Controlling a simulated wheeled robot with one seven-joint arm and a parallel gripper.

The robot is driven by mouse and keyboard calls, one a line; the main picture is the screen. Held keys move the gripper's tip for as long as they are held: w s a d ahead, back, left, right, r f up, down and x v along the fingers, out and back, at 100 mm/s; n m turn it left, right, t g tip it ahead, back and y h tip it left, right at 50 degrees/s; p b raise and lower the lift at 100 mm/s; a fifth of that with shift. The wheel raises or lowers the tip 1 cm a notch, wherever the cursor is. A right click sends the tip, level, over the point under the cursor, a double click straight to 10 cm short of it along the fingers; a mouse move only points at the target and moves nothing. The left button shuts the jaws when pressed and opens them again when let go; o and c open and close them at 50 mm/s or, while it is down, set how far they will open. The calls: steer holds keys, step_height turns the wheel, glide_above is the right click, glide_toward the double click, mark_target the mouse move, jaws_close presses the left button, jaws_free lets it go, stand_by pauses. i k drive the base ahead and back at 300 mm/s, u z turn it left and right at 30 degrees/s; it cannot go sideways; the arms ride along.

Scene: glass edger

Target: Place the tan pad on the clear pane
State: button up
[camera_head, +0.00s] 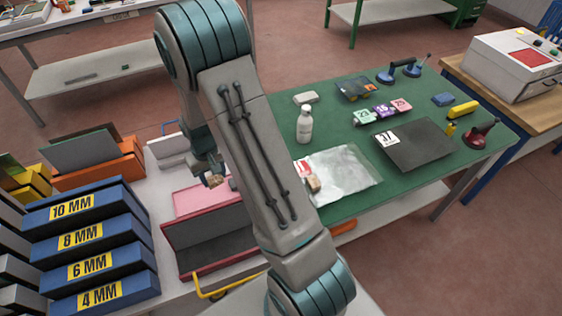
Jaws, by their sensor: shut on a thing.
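My gripper (213,174) hangs at the left of my arm, above the pink-and-red tray area. It is shut on a small tan pad (217,181), partly hidden by the fingers. The clear pane (345,178) lies flat on the green table, right of my arm, which hides its left part. A red-and-white label (302,165) shows at its upper left. Another small tan block (313,184) shows at the pane's left side, close to my arm's outline. The held pad is well apart from the pane.
A dark grey pane (418,147) lies right of the clear one. A red suction cup (478,136) is at the right. Blue labelled racks (95,240) and a red tray (205,270) stand at left.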

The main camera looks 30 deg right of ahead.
mark_target(357, 170)
steer(key=k, duration=1.65)
steer(key=z, duration=0.9)
steer(key=i, duration=1.65)
steer(key=u, duration=0.45)
